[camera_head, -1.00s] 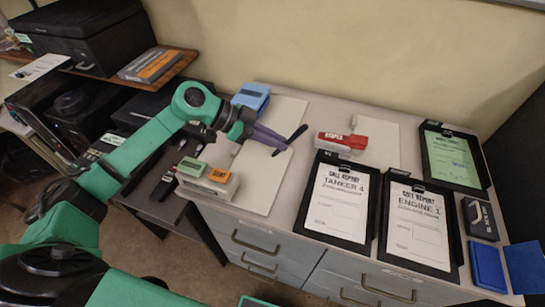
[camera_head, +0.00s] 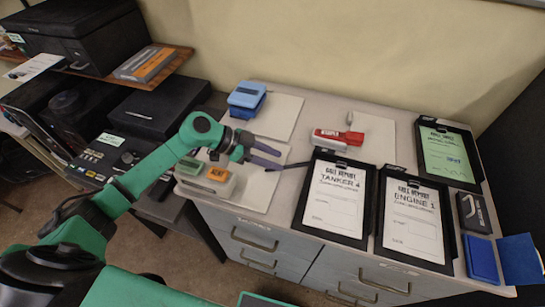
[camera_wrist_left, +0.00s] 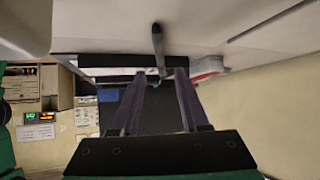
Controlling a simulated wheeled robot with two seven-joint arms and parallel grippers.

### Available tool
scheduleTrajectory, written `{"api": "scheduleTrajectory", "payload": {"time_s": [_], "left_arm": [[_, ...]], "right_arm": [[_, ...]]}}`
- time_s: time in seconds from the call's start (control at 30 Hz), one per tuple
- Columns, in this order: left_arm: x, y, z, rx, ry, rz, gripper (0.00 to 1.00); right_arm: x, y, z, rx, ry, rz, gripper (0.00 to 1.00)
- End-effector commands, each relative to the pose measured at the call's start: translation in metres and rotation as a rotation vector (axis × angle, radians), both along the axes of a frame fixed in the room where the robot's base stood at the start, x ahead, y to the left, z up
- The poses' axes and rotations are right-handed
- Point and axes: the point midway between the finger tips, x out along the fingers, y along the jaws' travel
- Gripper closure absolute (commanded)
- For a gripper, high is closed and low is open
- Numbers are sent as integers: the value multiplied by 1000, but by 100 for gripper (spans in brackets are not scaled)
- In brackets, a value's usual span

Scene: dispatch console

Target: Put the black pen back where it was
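The black pen (camera_head: 293,165) is a thin dark stick beside the left edge of the TANKER 4 clipboard (camera_head: 314,222). My left gripper (camera_head: 280,159) is over the worktop with its two purple fingers spread apart, around the pen's near end. In the left wrist view the pen (camera_wrist_left: 158,45) shows in the gap between the fingertips (camera_wrist_left: 158,73), with space on both sides. I cannot tell whether the pen rests fully on the worktop. My right gripper is not in view.
A red stapler (camera_head: 338,138) stands on a pale sheet behind the clipboards. A blue device (camera_head: 246,100) stands at the back left. The ENGINE 1 clipboard (camera_head: 412,249), green-sheet clipboard (camera_head: 474,184) and blue pad (camera_head: 481,262) fill the right.

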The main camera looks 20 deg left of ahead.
Motion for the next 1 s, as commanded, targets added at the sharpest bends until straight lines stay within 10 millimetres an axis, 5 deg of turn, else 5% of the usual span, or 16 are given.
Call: {"api": "scheduleTrajectory", "payload": {"time_s": [0.27, 0.73, 1.0], "left_arm": [[-1, 5, 5, 2, 0, 2, 55], [-28, 83, 60, 4, 3, 3, 55], [-32, 92, 74, 0, 0, -1, 55]], "right_arm": [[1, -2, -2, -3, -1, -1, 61], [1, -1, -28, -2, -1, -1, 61], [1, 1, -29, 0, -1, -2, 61]]}}
